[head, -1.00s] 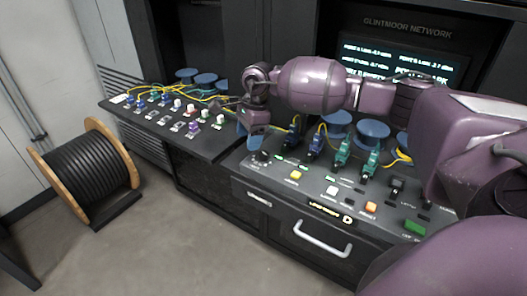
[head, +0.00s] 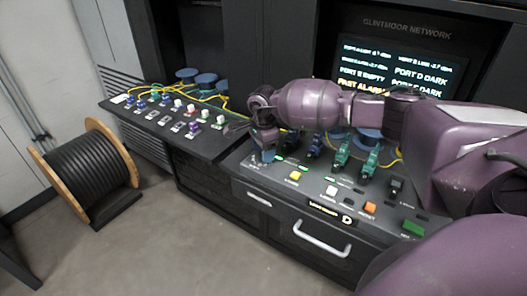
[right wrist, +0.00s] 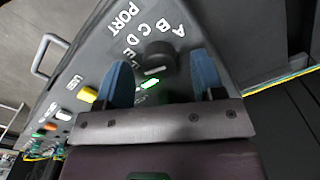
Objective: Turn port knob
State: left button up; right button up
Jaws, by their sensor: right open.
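The black port knob (right wrist: 157,58) shows in the right wrist view, on the grey console beside the letters A to E and the word PORT. A pale mark shows on its near side, and a green light (right wrist: 149,84) glows beside it. My right gripper (head: 267,153) is open over the console's left end. Its two blue fingers stand on either side of the knob in the wrist view; I cannot tell whether they touch it. In the head view the gripper hides most of the knob. My left gripper is not in view.
A yellow button (head: 295,176), a white button (head: 331,191), an orange button (head: 370,208) and a green button (head: 413,228) line the console front. Blue and green connectors (head: 342,152) with yellow fibres stand behind. A monitor (head: 400,68) is at the back. A cable drum (head: 88,170) stands left.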

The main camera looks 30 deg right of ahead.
jog(key=shift+f, duration=0.5)
jog(key=c, duration=0.9)
